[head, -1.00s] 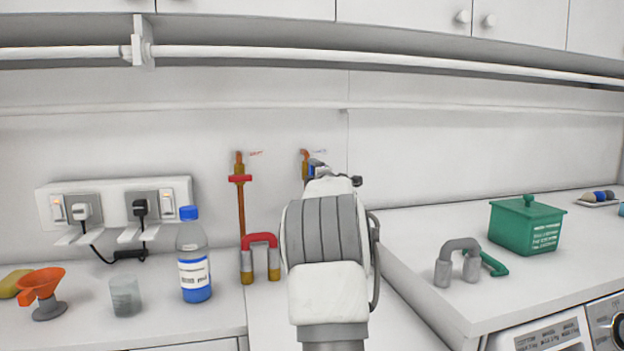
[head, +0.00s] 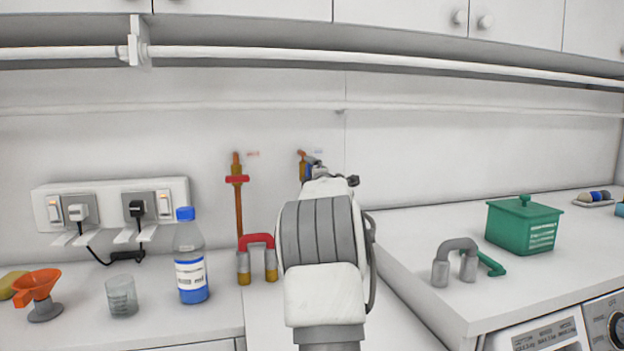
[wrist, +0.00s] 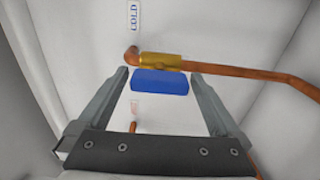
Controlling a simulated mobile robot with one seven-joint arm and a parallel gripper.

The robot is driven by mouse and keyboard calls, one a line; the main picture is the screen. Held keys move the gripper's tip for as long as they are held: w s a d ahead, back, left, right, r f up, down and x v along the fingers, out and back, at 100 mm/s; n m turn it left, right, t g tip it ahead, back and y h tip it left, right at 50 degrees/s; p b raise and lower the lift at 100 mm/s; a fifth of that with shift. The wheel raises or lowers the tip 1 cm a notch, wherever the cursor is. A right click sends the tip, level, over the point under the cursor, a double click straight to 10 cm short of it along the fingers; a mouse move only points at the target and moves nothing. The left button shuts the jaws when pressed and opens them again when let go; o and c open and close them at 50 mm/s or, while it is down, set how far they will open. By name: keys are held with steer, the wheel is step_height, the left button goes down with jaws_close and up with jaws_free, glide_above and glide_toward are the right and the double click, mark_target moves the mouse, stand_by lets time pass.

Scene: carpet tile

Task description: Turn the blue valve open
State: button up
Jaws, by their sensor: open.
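The blue valve (wrist: 160,82) is a flat blue handle beside a brass fitting on a copper pipe (wrist: 225,69), under a "COLD" label on the wall. My gripper (wrist: 155,75) is open, with one finger on each side of the blue handle. The handle lies between the fingertips, with small gaps on both sides; I cannot tell whether either finger touches it. In the head view my arm hides most of the valve, and only a small blue patch (head: 309,172) shows beside the brass.
Left of my arm, a red-handled valve (head: 237,179) sits on another copper pipe, above a red bent pipe (head: 257,240). A blue-capped bottle (head: 191,262), a beaker (head: 121,297) and an orange funnel (head: 37,287) stand farther left. A green box (head: 522,226) stands on the right counter.

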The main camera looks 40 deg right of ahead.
steer(key=b+v, duration=0.1)
steer(key=v, duration=1.6)
steer(key=shift+s, duration=0.2)
steer(key=shift+w+a, duration=0.1)
steer(key=shift+a, duration=0.05)
